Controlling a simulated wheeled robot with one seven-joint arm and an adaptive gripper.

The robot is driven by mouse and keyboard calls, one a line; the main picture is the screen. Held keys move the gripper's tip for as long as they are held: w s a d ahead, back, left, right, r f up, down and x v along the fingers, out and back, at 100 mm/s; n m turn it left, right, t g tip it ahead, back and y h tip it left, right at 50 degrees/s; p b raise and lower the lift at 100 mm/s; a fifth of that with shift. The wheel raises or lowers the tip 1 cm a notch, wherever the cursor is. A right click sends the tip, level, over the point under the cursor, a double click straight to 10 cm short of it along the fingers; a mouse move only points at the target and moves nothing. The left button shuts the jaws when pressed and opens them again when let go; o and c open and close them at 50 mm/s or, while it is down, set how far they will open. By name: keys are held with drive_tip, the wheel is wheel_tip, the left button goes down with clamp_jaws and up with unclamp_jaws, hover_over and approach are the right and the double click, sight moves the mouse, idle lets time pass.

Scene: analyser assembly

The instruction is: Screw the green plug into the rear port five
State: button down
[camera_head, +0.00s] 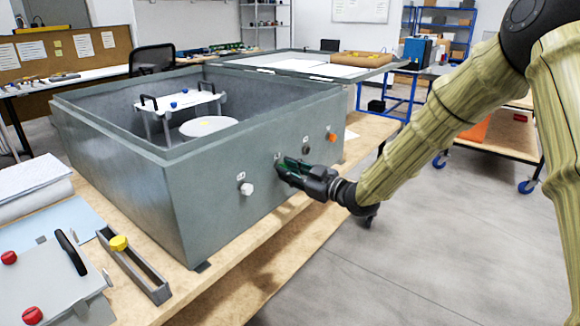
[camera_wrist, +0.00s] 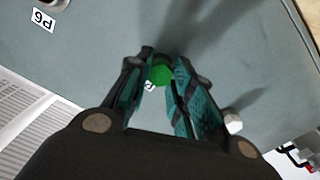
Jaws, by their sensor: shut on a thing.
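The large grey analyser case (camera_head: 215,205) stands on a wooden bench, its port wall facing my arm. My gripper (camera_head: 281,166) is at this wall, between a white plug (camera_head: 246,189) and a small dark port (camera_head: 306,151). In the wrist view my gripper (camera_wrist: 164,66) is shut on the green plug (camera_wrist: 160,75), which sits between the fingertips close against the wall. A label beside it is mostly hidden. The fingers hide the port, so I cannot tell how deep the plug sits. The label P6 (camera_wrist: 42,20) shows upside down near another port.
The white plug also shows in the wrist view (camera_wrist: 233,122), right of my fingers. An orange plug (camera_head: 331,136) sits farther along the wall. A narrow bracket with a yellow knob (camera_head: 118,243) and a panel with red knobs lie on the bench's near end.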

drive_tip(key=shift+r+m+p, duration=0.25)
drive_tip(key=shift+m+p, duration=1.45)
drive_tip(key=shift+p, duration=0.15)
drive_tip(key=m+p, duration=0.4)
drive_tip(key=shift+m, duration=0.3)
drive_tip(key=m+p, duration=0.3)
drive_tip(key=m, duration=0.1)
drive_tip(key=shift+w, duration=0.1)
drive_tip(key=m+p, duration=0.2)
drive_tip(key=m, duration=0.2)
drive_tip(key=shift+p, duration=0.3)
drive_tip(key=shift+f+m+p, duration=0.1)
drive_tip(key=shift+m+p, duration=0.85)
drive_tip(key=shift+m, duration=3.55)
